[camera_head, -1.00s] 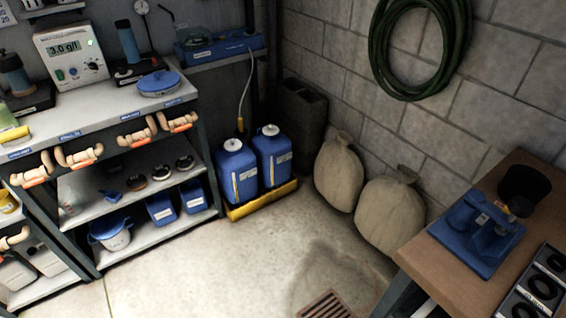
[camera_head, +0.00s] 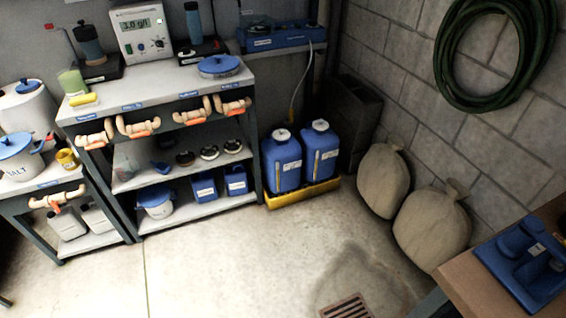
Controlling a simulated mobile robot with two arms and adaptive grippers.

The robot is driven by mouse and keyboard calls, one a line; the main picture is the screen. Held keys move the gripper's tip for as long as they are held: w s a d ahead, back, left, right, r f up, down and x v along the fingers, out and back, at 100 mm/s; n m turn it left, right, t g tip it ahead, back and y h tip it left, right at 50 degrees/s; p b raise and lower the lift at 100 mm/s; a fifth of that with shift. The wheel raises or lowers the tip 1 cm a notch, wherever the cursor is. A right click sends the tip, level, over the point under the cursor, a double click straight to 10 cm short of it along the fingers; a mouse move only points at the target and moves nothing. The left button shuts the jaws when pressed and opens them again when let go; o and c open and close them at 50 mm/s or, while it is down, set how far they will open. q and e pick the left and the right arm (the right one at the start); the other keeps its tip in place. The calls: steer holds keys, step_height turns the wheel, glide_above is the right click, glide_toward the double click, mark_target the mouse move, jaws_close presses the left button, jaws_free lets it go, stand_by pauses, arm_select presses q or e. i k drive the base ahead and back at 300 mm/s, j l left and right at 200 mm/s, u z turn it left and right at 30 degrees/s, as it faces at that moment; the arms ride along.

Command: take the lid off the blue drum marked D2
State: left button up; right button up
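Two blue drums with pale caps stand side by side in a yellow tray (camera_head: 300,195) on the floor against the back wall. The left blue drum (camera_head: 282,165) has a hose running up from near its cap. The right blue drum (camera_head: 320,155) is close beside it. Both caps, the left drum's cap (camera_head: 281,135) and the right drum's cap (camera_head: 320,125), are on. Their labels are too small to read, so I cannot tell which is D2. Neither of my grippers is in view.
A shelf bench (camera_head: 165,95) with valves and a meter stands left of the drums. Two sacks (camera_head: 432,225) lean on the right wall. A wooden table (camera_head: 480,290) is at lower right. The floor (camera_head: 235,265) before the drums is clear, with a drain grate (camera_head: 347,307).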

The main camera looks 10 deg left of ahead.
mark_target(281, 134)
steer(key=i+j, duration=0.2)
steer(key=i, duration=0.15)
steer(key=i+j, duration=0.15)
steer(key=i, duration=0.25)
steer(key=i+j, duration=0.2)
steer(key=i, duration=0.15)
